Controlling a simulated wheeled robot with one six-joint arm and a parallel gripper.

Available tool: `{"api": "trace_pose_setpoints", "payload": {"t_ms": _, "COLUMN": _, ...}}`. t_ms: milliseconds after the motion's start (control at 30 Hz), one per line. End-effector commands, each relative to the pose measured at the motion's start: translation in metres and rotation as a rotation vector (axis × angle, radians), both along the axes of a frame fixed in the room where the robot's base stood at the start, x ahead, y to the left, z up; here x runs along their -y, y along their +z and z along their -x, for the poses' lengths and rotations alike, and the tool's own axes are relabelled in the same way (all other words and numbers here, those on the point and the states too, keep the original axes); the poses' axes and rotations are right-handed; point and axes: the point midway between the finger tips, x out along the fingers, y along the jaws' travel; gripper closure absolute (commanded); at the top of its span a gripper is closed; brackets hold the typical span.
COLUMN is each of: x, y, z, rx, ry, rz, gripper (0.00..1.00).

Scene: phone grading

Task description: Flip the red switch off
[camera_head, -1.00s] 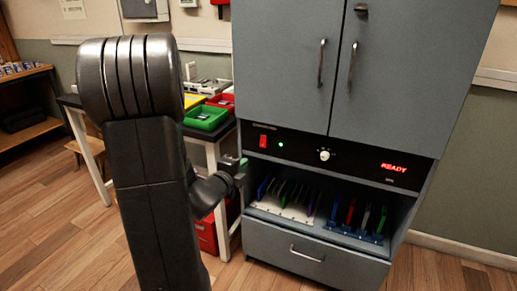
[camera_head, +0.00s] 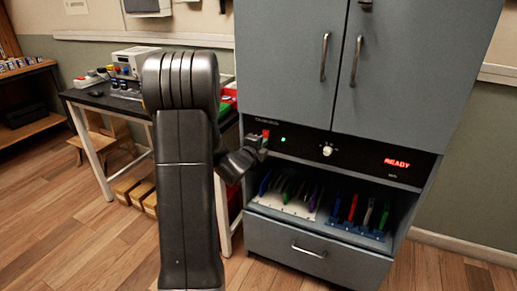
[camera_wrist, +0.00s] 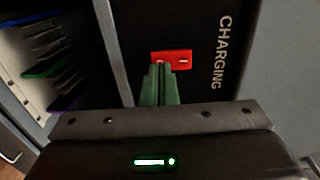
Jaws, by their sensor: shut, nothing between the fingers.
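The red switch (camera_head: 266,131) is at the left end of the black panel (camera_head: 305,146) on the grey cabinet. It also shows in the wrist view (camera_wrist: 184,58), beside the word CHARGING. My gripper (camera_wrist: 160,68) is shut and empty. Its green fingertips overlap the lower left part of the switch in the wrist view. In the head view my gripper (camera_head: 264,143) is right at the switch. I cannot tell whether the tips touch it. The green light (camera_head: 283,139) beside the switch is lit, and the display (camera_head: 397,162) reads READY in red.
Below the panel, an open shelf holds a white rack (camera_head: 275,204) and a blue rack (camera_head: 352,228) with several thin upright items. A drawer (camera_head: 300,248) is below them, and cabinet doors (camera_head: 370,80) are above. A dark worktable (camera_head: 110,101) stands to the left.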

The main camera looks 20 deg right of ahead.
Motion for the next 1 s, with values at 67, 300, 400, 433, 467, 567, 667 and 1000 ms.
{"api": "trace_pose_setpoints", "payload": {"t_ms": 67, "x": 0.0018, "y": -0.0006, "z": -0.0012, "rx": -0.001, "ry": 0.000, "rz": -0.001, "gripper": 1.00}}
{"api": "trace_pose_setpoints", "payload": {"t_ms": 300, "x": 0.0017, "y": -0.0003, "z": -0.0015, "rx": 0.000, "ry": 0.000, "rz": 0.000, "gripper": 1.00}}
{"api": "trace_pose_setpoints", "payload": {"t_ms": 400, "x": 0.0017, "y": -0.0007, "z": -0.0014, "rx": 0.001, "ry": 0.000, "rz": 0.001, "gripper": 1.00}}
{"api": "trace_pose_setpoints", "payload": {"t_ms": 433, "x": 0.0017, "y": -0.0010, "z": -0.0015, "rx": 0.001, "ry": 0.000, "rz": 0.002, "gripper": 1.00}}
{"api": "trace_pose_setpoints", "payload": {"t_ms": 467, "x": 0.0018, "y": -0.0016, "z": -0.0016, "rx": 0.002, "ry": 0.000, "rz": 0.002, "gripper": 1.00}}
{"api": "trace_pose_setpoints", "payload": {"t_ms": 567, "x": 0.0026, "y": -0.0038, "z": -0.0022, "rx": 0.010, "ry": 0.000, "rz": 0.010, "gripper": 1.00}}
{"api": "trace_pose_setpoints", "payload": {"t_ms": 667, "x": 0.0038, "y": -0.0063, "z": -0.0034, "rx": 0.022, "ry": 0.000, "rz": 0.024, "gripper": 1.00}}
{"api": "trace_pose_setpoints", "payload": {"t_ms": 1000, "x": 0.0046, "y": -0.0021, "z": -0.0040, "rx": 0.028, "ry": 0.000, "rz": 0.031, "gripper": 1.00}}
